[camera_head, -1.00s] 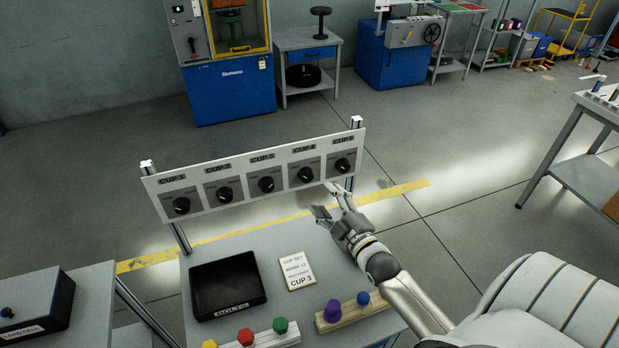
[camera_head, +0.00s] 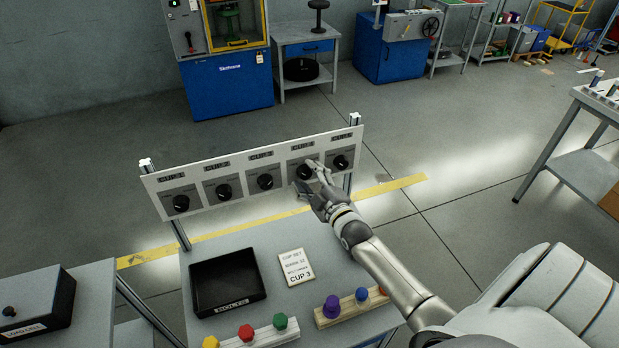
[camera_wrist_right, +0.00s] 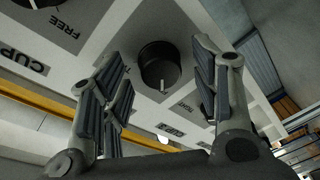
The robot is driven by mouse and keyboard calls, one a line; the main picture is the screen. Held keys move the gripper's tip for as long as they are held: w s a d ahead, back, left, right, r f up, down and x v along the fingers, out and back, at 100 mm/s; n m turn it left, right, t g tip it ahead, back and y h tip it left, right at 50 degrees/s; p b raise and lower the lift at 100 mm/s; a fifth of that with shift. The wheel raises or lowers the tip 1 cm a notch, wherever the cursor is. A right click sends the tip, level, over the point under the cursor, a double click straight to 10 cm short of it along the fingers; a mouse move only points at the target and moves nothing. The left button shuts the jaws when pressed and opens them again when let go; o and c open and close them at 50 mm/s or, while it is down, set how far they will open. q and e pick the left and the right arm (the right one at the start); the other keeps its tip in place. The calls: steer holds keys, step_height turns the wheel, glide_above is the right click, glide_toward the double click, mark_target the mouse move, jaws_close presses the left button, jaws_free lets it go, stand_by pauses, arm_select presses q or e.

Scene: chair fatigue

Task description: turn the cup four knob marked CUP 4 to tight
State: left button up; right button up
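The white panel (camera_head: 245,207) carries a row of several black knobs. The fourth knob from the left (camera_head: 304,172) is partly covered by my right gripper (camera_head: 309,178), whose fingers are spread and reach to it. In the right wrist view a black knob (camera_wrist_right: 160,66) sits between the two open fingers of my right gripper (camera_wrist_right: 160,90), with gaps on both sides. Its white mark points toward the bottom of that picture. My left gripper is not in view.
The rightmost knob (camera_head: 341,162) is close beside my right gripper. Below the panel, the table holds a black bolts tray (camera_head: 229,303), a card reading CUP 3 (camera_head: 296,267) and coloured pegs on wooden blocks (camera_head: 331,307). A load cell box (camera_head: 37,307) is at left.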

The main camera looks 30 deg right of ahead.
steer(key=c, duration=1)
steer(key=m+b, duration=0.1)
steer(key=m, duration=0.2)
steer(key=shift+f, duration=0.15)
steer(key=m+t+b, duration=0.1)
steer(key=m, duration=0.4)
steer(key=shift+a+m+h, duration=0.1)
steer(key=shift+m+h, duration=0.3)
steer(key=m+h, duration=0.1)
steer(key=m, duration=0.4)
steer(key=shift+b, duration=0.35)
steer(key=shift+a+m+h, duration=0.1)
steer(key=shift+m+h, duration=0.6)
steer(key=shift+m, duration=2.2)
